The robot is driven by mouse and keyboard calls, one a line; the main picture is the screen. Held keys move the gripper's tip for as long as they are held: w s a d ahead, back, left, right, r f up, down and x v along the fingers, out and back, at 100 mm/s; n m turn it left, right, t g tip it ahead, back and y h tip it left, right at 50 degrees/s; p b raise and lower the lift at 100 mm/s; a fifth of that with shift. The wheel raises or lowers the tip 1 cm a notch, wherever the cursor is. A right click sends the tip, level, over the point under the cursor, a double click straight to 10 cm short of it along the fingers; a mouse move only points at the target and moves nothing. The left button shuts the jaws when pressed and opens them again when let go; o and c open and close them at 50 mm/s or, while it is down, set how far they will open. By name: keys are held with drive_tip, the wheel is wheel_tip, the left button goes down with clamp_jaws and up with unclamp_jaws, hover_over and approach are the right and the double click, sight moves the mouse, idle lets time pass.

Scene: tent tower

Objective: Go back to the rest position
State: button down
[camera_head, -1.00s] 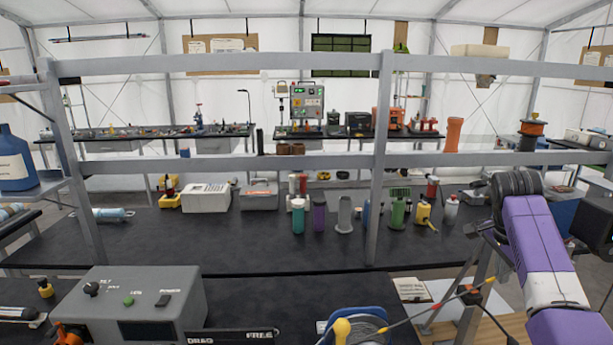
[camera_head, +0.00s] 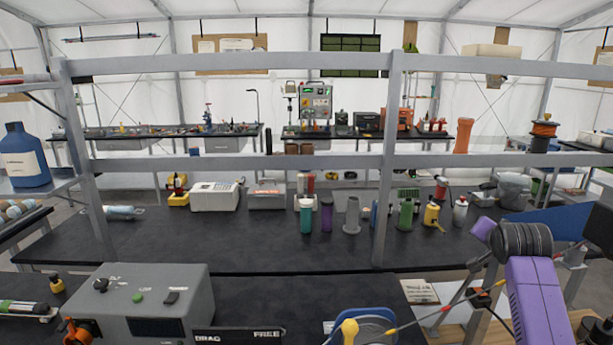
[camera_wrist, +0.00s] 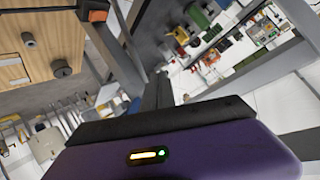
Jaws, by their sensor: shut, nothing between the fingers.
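My arm (camera_head: 540,300) shows at the right of the head view, a purple link with a black ribbed joint (camera_head: 522,240) and a short purple part beyond it. The fingers cannot be made out in the head view. In the wrist view, a purple housing with a small lit indicator fills the bottom. My gripper (camera_wrist: 158,90) shows beyond its black edge as a narrow dark shape, shut and empty. No object is held.
A grey post-and-rail frame (camera_head: 240,63) stands in front of a long black bench (camera_head: 230,240) with bottles and boxes. A grey control box (camera_head: 140,300) is at front left. A blue cable reel (camera_head: 365,325) and a wooden surface (camera_head: 455,330) lie near my arm.

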drive_tip(key=s+a+f+n+t+y, duration=0.1)
drive_tip(key=s+a+f+n+t, duration=0.1)
drive_tip(key=s+a+f, duration=0.4)
drive_tip(key=s+a+f+n+t, duration=0.2)
drive_tip(key=s+a, duration=0.2)
drive_tip(key=s, duration=0.5)
drive_tip(key=s+a+f+n+t+y, duration=0.1)
drive_tip(key=s+a+f+n+t, duration=0.1)
drive_tip(key=s+a+f, duration=0.4)
drive_tip(key=s+a+n+g+y, duration=0.1)
drive_tip(key=s+a, duration=0.3)
drive_tip(key=s, duration=1.6)
drive_tip(key=s+a+n+g+y+b, duration=0.1)
drive_tip(key=s+a+n, duration=0.2)
drive_tip(key=s, duration=1.8)
drive_tip(key=shift+s+a+r+g+y, duration=0.2)
drive_tip(key=shift+a+r+g+y, duration=0.15)
drive_tip(key=shift+a, duration=0.7)
